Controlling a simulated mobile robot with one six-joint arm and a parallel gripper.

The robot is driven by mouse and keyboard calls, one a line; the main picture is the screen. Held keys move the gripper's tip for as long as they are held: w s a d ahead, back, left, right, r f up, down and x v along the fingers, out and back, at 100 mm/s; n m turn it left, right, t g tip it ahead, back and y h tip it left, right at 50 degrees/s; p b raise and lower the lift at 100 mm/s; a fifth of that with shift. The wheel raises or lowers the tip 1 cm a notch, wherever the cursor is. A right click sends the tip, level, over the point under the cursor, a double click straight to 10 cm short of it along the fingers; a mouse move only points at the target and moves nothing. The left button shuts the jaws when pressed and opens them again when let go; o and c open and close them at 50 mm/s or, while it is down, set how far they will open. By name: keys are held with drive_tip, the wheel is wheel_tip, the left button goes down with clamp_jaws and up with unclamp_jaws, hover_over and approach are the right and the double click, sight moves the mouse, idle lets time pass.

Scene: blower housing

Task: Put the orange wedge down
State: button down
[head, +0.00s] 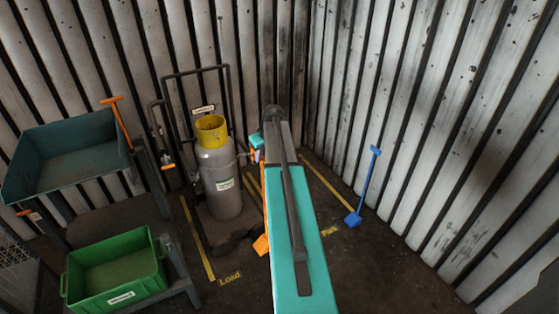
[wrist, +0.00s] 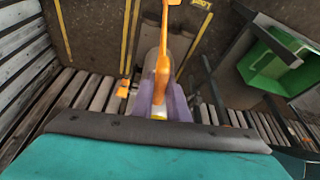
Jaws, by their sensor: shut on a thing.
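The orange wedge (head: 261,245) has a long handle and shows in the head view just left of my arm, low over the dark floor. My arm hides part of its handle. My gripper (head: 256,154) is beside the grey cylinder and mostly hidden by the arm. In the wrist view, my gripper (wrist: 163,98) has purple fingers shut on the orange handle (wrist: 162,62), which runs up to the top edge. I cannot tell whether the wedge touches the floor.
A grey gas cylinder (head: 219,180) with a yellow collar stands on a trolley left of the arm. A blue wedge (head: 353,220) with a handle stands right. A green crate (head: 115,272) and a teal tray (head: 65,150) are left. Yellow lines (head: 197,240) mark the floor.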

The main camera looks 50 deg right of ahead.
drive_tip(key=w+a+r, duration=0.2)
drive_tip(key=a+r, duration=0.2)
drive_tip(key=a, duration=0.4)
drive_tip(key=w+a+r+n, duration=0.1)
drive_tip(key=a+r, duration=0.3)
drive_tip(key=a, duration=0.5)
drive_tip(key=w+a+r, duration=0.2)
drive_tip(key=a+r, duration=0.2)
drive_tip(key=a, duration=0.4)
drive_tip(key=s+a+r, duration=0.1)
drive_tip(key=a+r, duration=0.2)
drive_tip(key=a, duration=0.4)
drive_tip(key=s+a+r, duration=0.2)
drive_tip(key=a+r, duration=0.1)
drive_tip(key=a, duration=0.5)
drive_tip(key=s+a+r+n, duration=0.1)
drive_tip(key=s+a+r, duration=0.1)
drive_tip(key=a, duration=0.6)
drive_tip(key=shift+s+a+r+y, duration=0.15)
drive_tip(key=shift+r+y, duration=0.15)
drive_tip(key=shift+r, duration=0.4)
drive_tip(key=shift+a, duration=0.1)
